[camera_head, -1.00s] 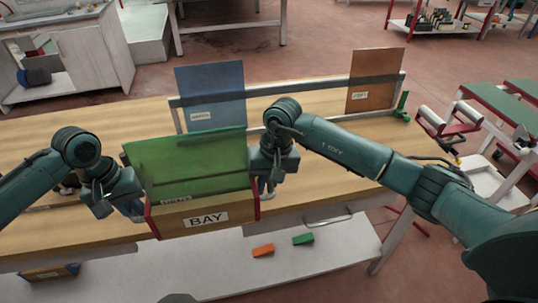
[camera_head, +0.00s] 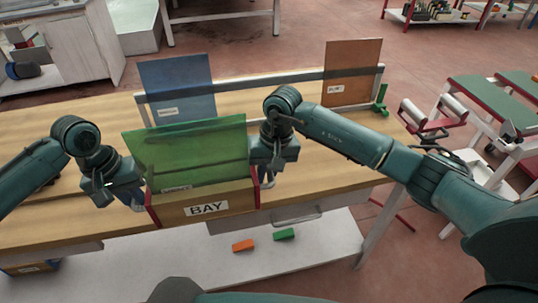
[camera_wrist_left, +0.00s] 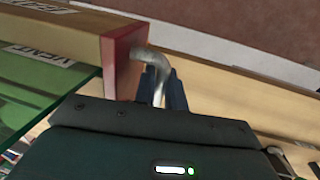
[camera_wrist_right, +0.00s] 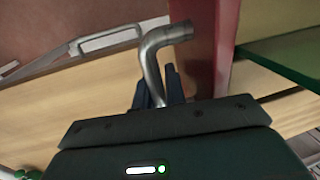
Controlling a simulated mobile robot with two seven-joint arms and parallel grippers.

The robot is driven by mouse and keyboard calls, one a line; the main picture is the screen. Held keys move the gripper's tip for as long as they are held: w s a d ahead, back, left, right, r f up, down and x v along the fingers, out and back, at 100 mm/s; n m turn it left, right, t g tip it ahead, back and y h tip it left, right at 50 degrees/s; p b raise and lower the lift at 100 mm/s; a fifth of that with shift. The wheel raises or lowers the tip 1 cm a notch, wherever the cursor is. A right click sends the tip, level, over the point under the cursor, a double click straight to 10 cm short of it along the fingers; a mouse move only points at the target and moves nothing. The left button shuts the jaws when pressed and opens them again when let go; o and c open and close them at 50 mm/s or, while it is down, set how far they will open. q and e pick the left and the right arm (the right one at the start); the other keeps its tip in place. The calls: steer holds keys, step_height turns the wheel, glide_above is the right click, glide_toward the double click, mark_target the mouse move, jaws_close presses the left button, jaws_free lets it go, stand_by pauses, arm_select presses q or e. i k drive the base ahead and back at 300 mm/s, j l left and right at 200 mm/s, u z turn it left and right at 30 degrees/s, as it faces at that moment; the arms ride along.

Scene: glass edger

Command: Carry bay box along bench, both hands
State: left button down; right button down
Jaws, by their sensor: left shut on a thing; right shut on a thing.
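The bay box (camera_head: 235,203) is a wooden box with red ends and a white BAY label, at the bench's front edge in the head view. A green glass pane (camera_head: 190,150) stands in it, tilted. My left gripper (camera_head: 138,200) is shut on a bent metal handle (camera_wrist_left: 152,62) at the box's red end (camera_wrist_left: 120,60). My right gripper (camera_head: 266,180) is at the opposite end, shut on the matching handle (camera_wrist_right: 155,60) beside the red end panel (camera_wrist_right: 205,40). I cannot tell whether the box's underside touches the bench.
On the wooden bench (camera_head: 330,180), a grey rack rail (camera_head: 265,80) holds a blue pane (camera_head: 175,85) and a brown pane (camera_head: 352,70) behind the box. A green block (camera_head: 284,234) and an orange block (camera_head: 243,246) lie on the lower shelf. Bare benchtop lies right of my right gripper.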

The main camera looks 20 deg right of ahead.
mark_target(302, 156)
steer(key=i+l, duration=0.1)
steer(key=l, duration=0.4)
steer(key=i+l, duration=0.15)
steer(key=l, duration=0.3)
steer(key=i+l, duration=0.1)
steer(key=l, duration=0.4)
